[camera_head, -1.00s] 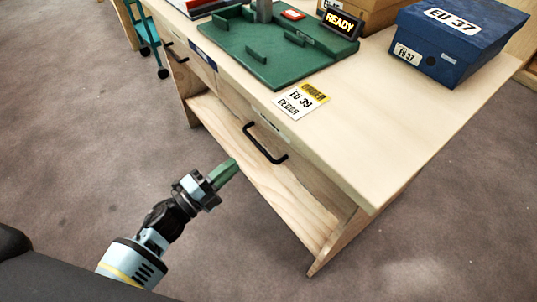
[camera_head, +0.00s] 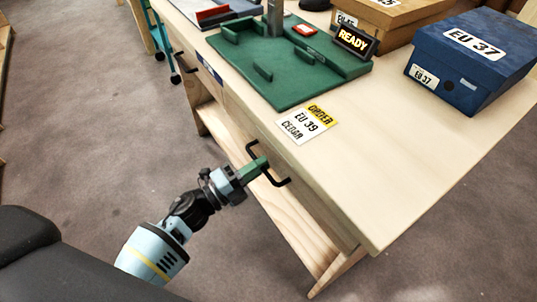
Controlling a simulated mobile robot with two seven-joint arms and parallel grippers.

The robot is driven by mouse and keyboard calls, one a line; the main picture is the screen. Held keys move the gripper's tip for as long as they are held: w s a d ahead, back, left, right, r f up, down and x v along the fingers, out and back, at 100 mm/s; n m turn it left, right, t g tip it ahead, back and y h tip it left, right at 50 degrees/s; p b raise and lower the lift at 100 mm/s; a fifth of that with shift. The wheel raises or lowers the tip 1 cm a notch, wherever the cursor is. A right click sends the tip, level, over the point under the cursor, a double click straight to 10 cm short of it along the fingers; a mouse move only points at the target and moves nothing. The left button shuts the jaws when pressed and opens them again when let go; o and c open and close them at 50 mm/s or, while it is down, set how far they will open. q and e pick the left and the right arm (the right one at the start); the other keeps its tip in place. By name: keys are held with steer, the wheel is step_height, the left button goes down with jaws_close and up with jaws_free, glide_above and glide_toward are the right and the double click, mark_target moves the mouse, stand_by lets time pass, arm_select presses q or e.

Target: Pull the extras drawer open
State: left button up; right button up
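The bench has two drawers with black bar handles. The nearer drawer has its handle (camera_head: 279,182) below the tabletop edge; its label is too small to read, so I cannot tell by name which is the extras drawer. The farther handle (camera_head: 177,66) is at the upper left. Both drawer fronts look flush with the bench. My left gripper (camera_head: 258,163) has its green fingers at the nearer handle, overlapping its middle in the view. I cannot tell whether they touch it or are closed around it. My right gripper is not in view.
On the tabletop (camera_head: 400,170) are a green fixture board (camera_head: 287,90), a READY sign (camera_head: 353,40), an EU 39 order card (camera_head: 306,123), a blue EU 37 box (camera_head: 470,60) and a brown box (camera_head: 395,15). Open floor lies left of the bench.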

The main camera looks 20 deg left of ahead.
arm_select(q)
steer(key=shift+w+d, duration=0.35)
steer(key=shift+w, duration=0.1)
steer(key=shift+s+r, duration=0.1)
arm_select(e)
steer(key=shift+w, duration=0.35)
arm_select(q)
jaws_close()
